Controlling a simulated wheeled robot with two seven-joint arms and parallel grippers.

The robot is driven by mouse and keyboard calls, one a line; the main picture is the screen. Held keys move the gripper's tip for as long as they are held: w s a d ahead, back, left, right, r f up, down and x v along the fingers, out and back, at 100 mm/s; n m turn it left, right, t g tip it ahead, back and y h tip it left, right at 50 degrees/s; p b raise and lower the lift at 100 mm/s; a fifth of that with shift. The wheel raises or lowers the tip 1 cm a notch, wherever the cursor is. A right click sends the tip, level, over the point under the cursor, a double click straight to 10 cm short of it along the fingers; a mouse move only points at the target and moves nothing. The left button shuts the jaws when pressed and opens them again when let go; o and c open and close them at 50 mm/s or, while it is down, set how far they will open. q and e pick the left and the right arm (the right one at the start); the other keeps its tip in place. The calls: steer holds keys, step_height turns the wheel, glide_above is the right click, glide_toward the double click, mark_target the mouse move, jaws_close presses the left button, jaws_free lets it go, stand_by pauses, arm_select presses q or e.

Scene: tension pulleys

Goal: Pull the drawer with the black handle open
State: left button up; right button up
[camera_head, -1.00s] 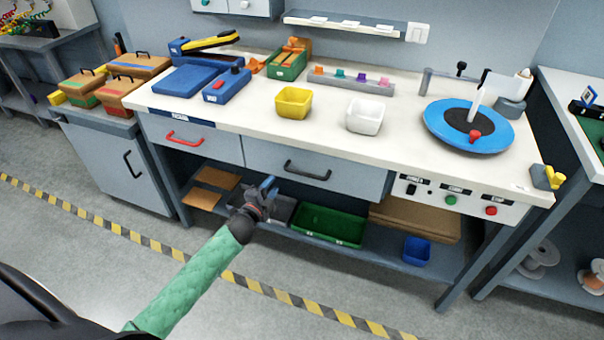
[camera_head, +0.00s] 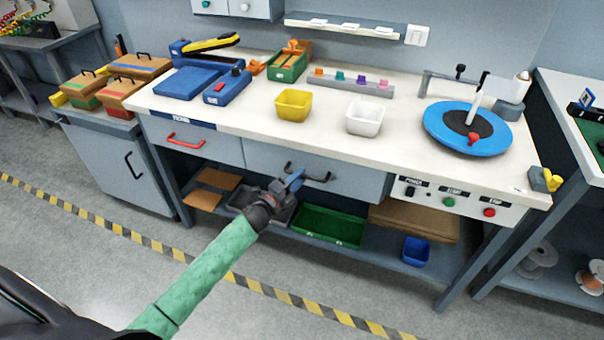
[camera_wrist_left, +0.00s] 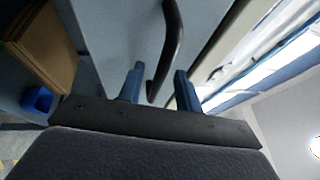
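The drawer (camera_head: 355,185) with the black handle (camera_head: 320,179) is under the middle of the workbench, its front flush with the bench. My left gripper (camera_head: 295,178) is in front of this handle and covers part of it in the head view. In the left wrist view my left gripper (camera_wrist_left: 160,88) is open, with its two blue fingers apart. The black handle (camera_wrist_left: 172,45) shows in the gap between the fingers there; I cannot tell whether they touch it. My right gripper is in neither view.
A drawer with a red handle (camera_head: 186,141) is to the left. Below is a shelf with a green bin (camera_head: 330,226) and a blue bin (camera_head: 416,250). A yellow bin (camera_head: 293,105) and a white bin (camera_head: 364,117) stand on the bench. The floor in front is clear.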

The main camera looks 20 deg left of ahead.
arm_select(q)
steer(key=shift+x, duration=0.95)
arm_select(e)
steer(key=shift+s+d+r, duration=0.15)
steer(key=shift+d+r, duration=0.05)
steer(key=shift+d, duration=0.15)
arm_select(q)
jaws_close()
steer(key=shift+s, duration=0.1)
steer(key=s, duration=2.6)
steer(key=shift+p, duration=0.3)
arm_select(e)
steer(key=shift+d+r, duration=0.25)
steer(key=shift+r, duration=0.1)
arm_select(q)
steer(key=shift+s, duration=0.1)
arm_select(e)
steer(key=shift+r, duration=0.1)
